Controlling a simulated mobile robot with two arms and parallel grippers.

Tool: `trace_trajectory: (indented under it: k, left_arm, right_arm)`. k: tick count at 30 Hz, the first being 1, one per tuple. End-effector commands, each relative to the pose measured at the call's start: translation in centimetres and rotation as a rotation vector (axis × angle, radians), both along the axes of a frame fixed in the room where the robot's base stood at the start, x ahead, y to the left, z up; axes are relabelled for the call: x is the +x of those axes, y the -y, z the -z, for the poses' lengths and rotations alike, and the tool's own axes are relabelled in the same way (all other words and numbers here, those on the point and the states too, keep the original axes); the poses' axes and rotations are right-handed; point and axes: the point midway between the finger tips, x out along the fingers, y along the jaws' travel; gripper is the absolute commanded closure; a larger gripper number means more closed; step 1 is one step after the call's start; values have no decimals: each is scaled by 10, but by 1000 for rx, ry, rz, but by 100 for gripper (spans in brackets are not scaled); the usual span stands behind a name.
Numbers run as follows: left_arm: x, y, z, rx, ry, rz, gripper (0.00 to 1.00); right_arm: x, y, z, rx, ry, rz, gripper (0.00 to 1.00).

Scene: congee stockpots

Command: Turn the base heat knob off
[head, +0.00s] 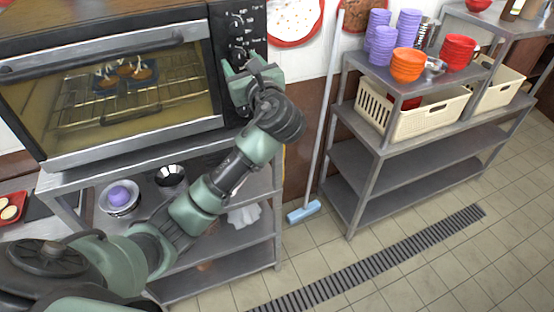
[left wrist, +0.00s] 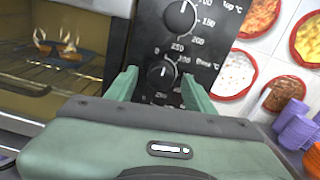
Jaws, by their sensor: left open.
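The base heat knob (left wrist: 161,72) is a black round dial with a white pointer mark, beside the "Base °C" label. In the left wrist view it shows between the two green fingers of my open left gripper (left wrist: 159,77). I cannot tell whether the fingers touch it. The top heat knob (left wrist: 180,17) sits above it on the black panel (left wrist: 212,52). In the head view my left gripper (head: 243,67) is at the panel on the right of the oven (head: 130,137), and its body hides the base knob. My right gripper is not in view.
The oven door glass (head: 75,70) shows muffins (head: 125,72) on a rack inside. Below, a metal shelf holds a bowl with a purple item (head: 119,196). The tiled floor in front is free.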

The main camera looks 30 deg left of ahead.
Motion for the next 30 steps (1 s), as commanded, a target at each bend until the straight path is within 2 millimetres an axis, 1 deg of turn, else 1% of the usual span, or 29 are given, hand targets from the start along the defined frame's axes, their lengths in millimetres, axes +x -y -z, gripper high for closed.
trace_trajectory:
  k: [2, 3, 4, 12, 14, 15, 21, 26, 30]
  left_arm:
    - [-1, -1, -1, 94, -104, -2, 47]
    - [-6, 9, 4, 82, -93, 4, 47]
    - [-11, 14, 5, 78, -90, 5, 47]
    - [-46, 56, 3, 74, -86, 5, 47]
    - [-51, 62, 6, 72, -90, 5, 47]
    - [-45, 60, 14, 66, -95, 10, 47]
    - [-27, 63, 50, 17, -97, 46, 47]
    - [-15, 66, 80, -26, -97, 72, 47]
    - [-5, 67, 107, -65, -100, 92, 47]
  right_arm:
    - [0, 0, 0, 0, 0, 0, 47]
    - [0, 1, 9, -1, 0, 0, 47]
    - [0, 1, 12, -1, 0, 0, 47]
    - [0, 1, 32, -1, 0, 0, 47]
    - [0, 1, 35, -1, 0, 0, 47]
    - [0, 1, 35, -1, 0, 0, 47]
    - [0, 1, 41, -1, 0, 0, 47]
    - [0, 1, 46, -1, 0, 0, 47]
    - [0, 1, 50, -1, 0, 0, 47]
